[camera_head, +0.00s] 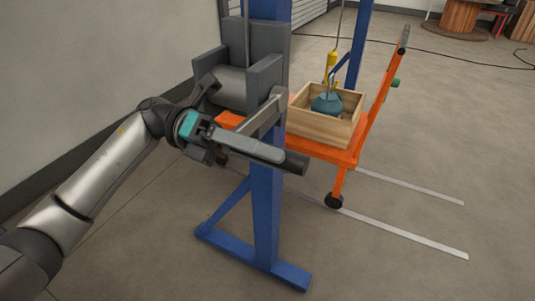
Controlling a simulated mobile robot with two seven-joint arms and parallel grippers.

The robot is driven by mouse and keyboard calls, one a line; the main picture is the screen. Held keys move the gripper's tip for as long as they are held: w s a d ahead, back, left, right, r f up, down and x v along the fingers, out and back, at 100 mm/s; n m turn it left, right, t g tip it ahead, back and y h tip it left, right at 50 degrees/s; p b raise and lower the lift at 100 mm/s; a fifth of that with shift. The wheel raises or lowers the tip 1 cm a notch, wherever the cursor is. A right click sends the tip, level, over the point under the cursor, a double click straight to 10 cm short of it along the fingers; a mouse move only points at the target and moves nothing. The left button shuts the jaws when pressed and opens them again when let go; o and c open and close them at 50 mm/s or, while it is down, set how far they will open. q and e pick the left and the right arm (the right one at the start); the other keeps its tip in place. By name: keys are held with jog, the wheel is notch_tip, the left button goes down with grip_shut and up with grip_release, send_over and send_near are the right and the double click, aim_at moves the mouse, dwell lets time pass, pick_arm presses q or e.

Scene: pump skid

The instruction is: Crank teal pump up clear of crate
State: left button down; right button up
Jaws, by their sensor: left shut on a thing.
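The teal pump (326,104) is inside the open wooden crate (318,129), with its upper part showing and its lower part hidden by the crate walls. A yellow hook block (331,62) hangs on a cable just above it. The grey crank arm (268,116) slants down from the winch on the blue post. My left gripper (255,149) is shut on the crank handle (291,162), whose dark end sticks out to the right. My right gripper is not in view.
The crate rests on an orange cart (345,157) with a tall push handle and dark wheels. The blue post (267,215) with its braced foot stands in front of the cart. A wall is at left.

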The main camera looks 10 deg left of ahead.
pick_arm(q)
jog(key=shift+w+r, duration=0.15)
jog(key=shift+r, duration=0.55)
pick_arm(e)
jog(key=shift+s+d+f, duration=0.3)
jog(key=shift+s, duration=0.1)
pick_arm(q)
jog(key=c, duration=0.6)
grip_release()
jog(key=shift+w, duration=0.1)
jog(key=shift+f, duration=0.1)
jog(key=shift+f, duration=0.1)
